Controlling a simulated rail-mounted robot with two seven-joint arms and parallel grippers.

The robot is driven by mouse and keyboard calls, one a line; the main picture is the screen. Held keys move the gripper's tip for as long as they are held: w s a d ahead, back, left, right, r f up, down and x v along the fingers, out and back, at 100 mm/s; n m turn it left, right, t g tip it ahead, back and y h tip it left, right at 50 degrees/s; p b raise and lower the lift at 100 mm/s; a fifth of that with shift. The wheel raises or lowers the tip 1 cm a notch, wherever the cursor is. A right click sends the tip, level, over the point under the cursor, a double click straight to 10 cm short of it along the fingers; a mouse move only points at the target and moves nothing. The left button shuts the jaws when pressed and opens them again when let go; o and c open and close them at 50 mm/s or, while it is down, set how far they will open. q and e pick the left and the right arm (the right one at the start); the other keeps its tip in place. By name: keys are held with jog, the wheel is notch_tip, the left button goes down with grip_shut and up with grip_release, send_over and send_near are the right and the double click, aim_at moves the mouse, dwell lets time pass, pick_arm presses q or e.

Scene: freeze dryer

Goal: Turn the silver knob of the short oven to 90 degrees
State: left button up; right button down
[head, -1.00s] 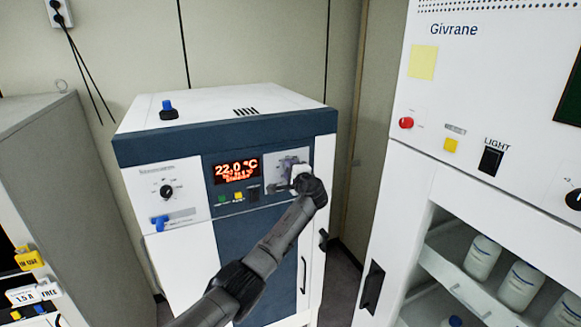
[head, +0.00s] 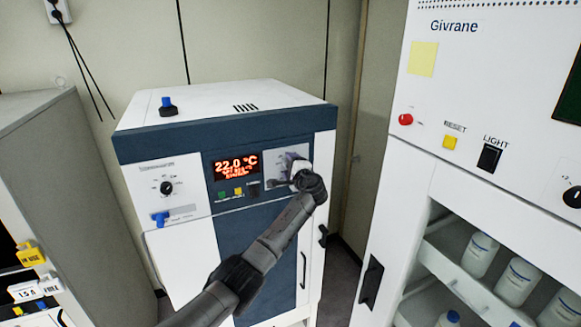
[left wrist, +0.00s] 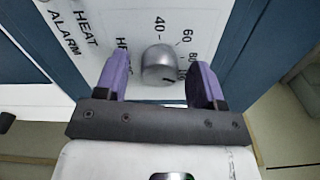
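The short oven (head: 220,123) has a blue and white front with a red display reading 22.0 °C. Its silver knob (left wrist: 160,64) shows in the left wrist view, beside a printed scale with 40, 60 and 80. My right gripper is not in view.
A black knob (head: 167,188) and a blue valve (head: 160,218) are on the oven's left panel. A white Givrane cabinet (head: 420,165) with bottles on shelves stands at the right. A grey cabinet (head: 75,170) stands at the left.

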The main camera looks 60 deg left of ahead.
pick_arm(q)
jog(key=s+d+b, duration=0.2)
jog(key=d+b, duration=0.2)
jog(key=d, duration=0.9)
jog(key=shift+s+d, duration=0.15)
jog(key=shift+d, duration=0.2)
dwell(0.4)
